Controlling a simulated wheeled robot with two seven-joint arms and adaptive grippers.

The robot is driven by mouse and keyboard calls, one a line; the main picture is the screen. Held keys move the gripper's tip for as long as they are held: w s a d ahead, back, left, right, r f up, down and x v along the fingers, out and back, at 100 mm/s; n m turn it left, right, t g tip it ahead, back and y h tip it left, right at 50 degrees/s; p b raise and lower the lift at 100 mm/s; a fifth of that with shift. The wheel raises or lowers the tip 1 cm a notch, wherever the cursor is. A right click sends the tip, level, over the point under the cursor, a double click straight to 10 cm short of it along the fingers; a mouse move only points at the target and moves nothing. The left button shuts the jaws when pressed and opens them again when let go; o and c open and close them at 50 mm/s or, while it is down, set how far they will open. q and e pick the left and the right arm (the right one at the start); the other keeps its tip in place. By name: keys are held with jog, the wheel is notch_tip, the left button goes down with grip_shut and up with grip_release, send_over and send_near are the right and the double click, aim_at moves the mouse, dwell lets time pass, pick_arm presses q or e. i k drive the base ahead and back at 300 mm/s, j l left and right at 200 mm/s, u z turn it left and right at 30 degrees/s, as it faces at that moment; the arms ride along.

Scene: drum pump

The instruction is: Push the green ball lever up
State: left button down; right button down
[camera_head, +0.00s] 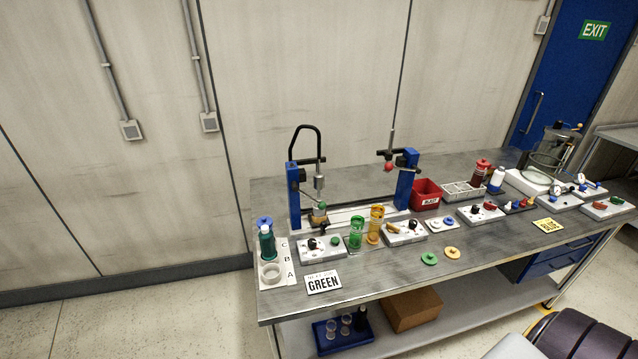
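A blue post (294,196) with a black loop handle stands at the left of the metal workbench (365,283). A small yellow-green rounded part (322,206) shows beside it, low by a grey cylinder; I cannot tell whether it is the green ball lever. A second blue post (405,187) to the right carries an upright rod with a red ball (388,167). A grey control box (322,250) in front of the left post has a green knob (335,240) and a black knob. Neither of my grippers is in view.
Green (356,232) and amber (376,224) cylinders stand by the control boxes. A bottle (266,240) stands at the left end beside a GREEN sign (323,282). A red bin (426,194) is behind. The front bench strip is mostly clear.

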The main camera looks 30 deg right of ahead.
aim_at(322, 205)
jog(key=k+l+z, duration=0.2)
jog(key=z, duration=0.3)
jog(key=k+l+z, duration=0.2)
jog(key=z, duration=0.3)
jog(key=l, duration=0.1)
